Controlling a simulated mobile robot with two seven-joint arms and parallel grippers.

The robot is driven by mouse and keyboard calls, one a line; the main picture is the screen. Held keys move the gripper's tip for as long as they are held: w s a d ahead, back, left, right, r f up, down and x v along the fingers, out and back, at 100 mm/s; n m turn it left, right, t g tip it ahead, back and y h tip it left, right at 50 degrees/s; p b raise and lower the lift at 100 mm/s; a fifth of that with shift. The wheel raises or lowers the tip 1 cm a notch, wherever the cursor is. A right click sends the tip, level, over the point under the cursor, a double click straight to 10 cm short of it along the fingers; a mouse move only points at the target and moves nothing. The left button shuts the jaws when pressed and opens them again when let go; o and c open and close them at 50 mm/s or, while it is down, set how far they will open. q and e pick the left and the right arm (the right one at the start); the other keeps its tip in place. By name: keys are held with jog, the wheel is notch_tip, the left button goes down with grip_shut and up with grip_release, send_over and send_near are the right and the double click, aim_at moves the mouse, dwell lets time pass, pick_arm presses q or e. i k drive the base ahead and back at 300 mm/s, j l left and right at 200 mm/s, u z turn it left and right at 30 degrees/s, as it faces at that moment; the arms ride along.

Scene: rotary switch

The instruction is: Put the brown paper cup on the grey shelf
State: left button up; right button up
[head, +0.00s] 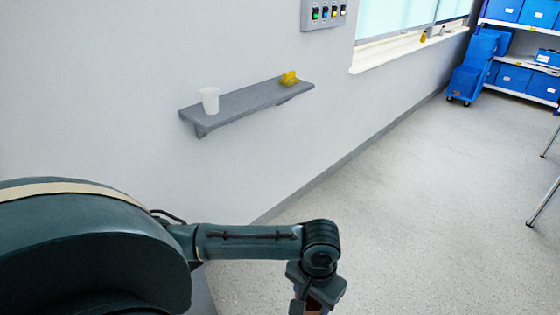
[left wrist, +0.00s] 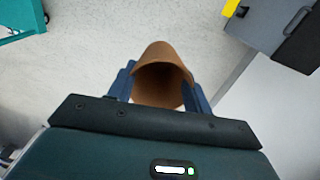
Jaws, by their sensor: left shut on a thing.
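The brown paper cup (left wrist: 163,62) is in the left wrist view, between the two blue fingers of my left gripper (left wrist: 160,88), which is shut on it. Its open mouth faces the wrist camera. The grey shelf (head: 240,103) is fixed to the wall at upper centre, apart from the gripper. My right gripper is not in view.
A white cup (head: 209,99) stands near the shelf's left end, and a yellow object (head: 289,78) sits near its right end. The shelf between them is bare. A switch panel (head: 323,13) is on the wall above. Blue bins (head: 467,82) stand far right. Open floor lies right of the wall.

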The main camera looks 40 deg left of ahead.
aim_at(238, 103)
jog(key=i+u, duration=0.2)
jog(key=i, duration=0.2)
jog(key=i+l+u, duration=0.2)
jog(key=i, duration=0.2)
jog(key=i+u, duration=0.2)
jog(key=i, duration=0.25)
jog(key=i+u, duration=0.25)
jog(key=u, duration=0.15)
jog(key=i+l+u, duration=0.15)
jog(key=u, duration=0.25)
jog(key=i+l+u, duration=0.25)
jog(key=u, duration=0.15)
jog(key=i, duration=0.05)
